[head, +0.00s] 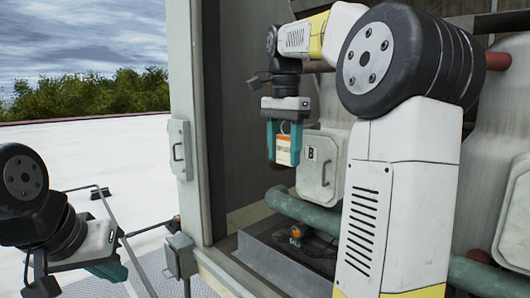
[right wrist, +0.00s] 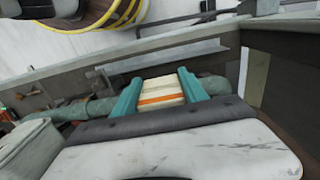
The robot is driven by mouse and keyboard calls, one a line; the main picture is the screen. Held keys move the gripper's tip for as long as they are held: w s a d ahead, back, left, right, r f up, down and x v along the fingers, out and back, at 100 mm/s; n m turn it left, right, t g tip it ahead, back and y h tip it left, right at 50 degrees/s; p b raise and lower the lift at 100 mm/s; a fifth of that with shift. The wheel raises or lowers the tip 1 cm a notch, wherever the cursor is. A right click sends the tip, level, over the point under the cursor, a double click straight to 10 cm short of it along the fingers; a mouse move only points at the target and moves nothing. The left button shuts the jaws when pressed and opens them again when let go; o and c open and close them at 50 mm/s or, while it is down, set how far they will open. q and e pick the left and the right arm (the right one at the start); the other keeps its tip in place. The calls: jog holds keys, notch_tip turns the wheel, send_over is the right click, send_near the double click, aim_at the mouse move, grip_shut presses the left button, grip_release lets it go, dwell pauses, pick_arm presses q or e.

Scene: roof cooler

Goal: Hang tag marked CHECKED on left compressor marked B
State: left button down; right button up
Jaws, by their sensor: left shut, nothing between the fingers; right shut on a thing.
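The tag (head: 285,150) is a cream piece with an orange band and a loop at its top; its lettering is too small to read. My right gripper (head: 284,156) is shut on it, its teal fingers on either side. The tag (right wrist: 161,93) also shows between the fingers (right wrist: 160,95) in the right wrist view. The compressor marked B (head: 328,170) has a pale cover with a handle, just right of the tag. Whether they touch I cannot tell. My right arm hides part of this compressor. My left gripper (head: 108,271) is shut and empty at the lower left.
A green pipe (head: 300,212) runs below the B cover, and red pipes (head: 498,61) lie behind my right arm. The cabinet's door post (head: 208,130) stands left of the tag. In the right wrist view, a yellow-rimmed reel (right wrist: 95,14) lies at the top.

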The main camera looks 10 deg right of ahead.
jog(key=shift+w+d+f, duration=0.2)
jog(key=shift+w+d, duration=0.2)
jog(key=shift+d, duration=0.3)
jog(key=shift+w+d+f, duration=0.15)
jog(key=shift+w+d, duration=0.3)
jog(key=shift+d, duration=0.3)
jog(key=shift+w+d+f, duration=0.2)
jog(key=shift+w+d, duration=0.2)
jog(key=shift+d, duration=0.3)
jog(key=shift+f, duration=0.1)
jog(key=o, duration=1.4)
jog(key=shift+o, duration=0.2)
jog(key=shift+r, duration=3.9)
